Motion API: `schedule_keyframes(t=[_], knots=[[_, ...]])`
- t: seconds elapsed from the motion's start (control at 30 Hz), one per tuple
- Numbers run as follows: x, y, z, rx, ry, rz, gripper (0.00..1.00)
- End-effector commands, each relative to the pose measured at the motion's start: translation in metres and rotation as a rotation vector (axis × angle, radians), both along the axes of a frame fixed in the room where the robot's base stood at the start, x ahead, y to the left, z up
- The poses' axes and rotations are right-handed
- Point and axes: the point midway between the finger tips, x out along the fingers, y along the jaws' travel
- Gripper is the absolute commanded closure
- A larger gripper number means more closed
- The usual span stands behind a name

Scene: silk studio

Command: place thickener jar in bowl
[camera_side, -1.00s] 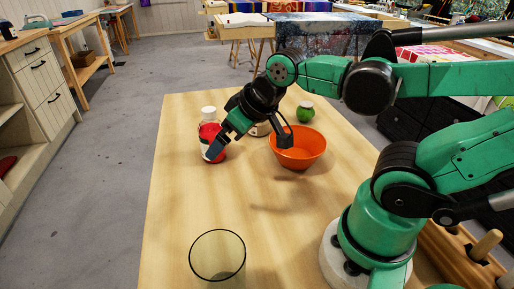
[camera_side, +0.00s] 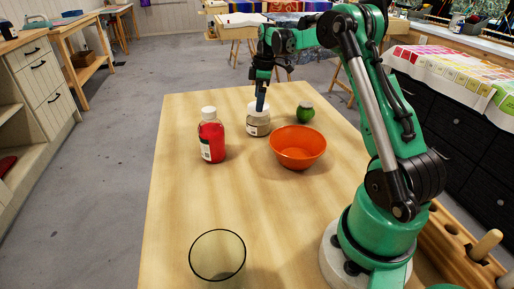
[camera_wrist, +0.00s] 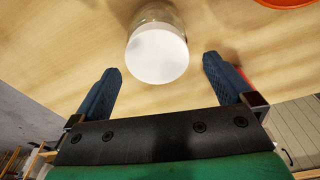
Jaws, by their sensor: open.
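The thickener jar (camera_side: 258,124), a clear jar with beige content and a white lid, stands upright on the table left of the bowl. In the wrist view its white lid (camera_wrist: 158,55) lies just beyond and between my fingertips. My gripper (camera_side: 260,100) is above the jar in the side view, its fingers pointing down. In the wrist view my gripper (camera_wrist: 161,75) is open with blue fingers spread wider than the lid, holding nothing. The orange bowl (camera_side: 298,148) looks empty; its edge shows in the wrist view (camera_wrist: 285,2).
A red bottle (camera_side: 211,138) with a white cap stands left of the jar. A small green jar (camera_side: 305,113) stands behind the bowl. A clear glass (camera_side: 217,257) is at the front of the wooden table (camera_side: 190,190). The table's middle is clear.

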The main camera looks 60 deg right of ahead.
Motion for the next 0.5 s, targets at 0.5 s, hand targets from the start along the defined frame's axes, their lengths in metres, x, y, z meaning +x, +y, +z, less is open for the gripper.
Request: schedule_keyframes(t=[0.5], knots=[[0.005, 0.0, -0.056, 0.003, 0.003, 0.01, 0.0]])
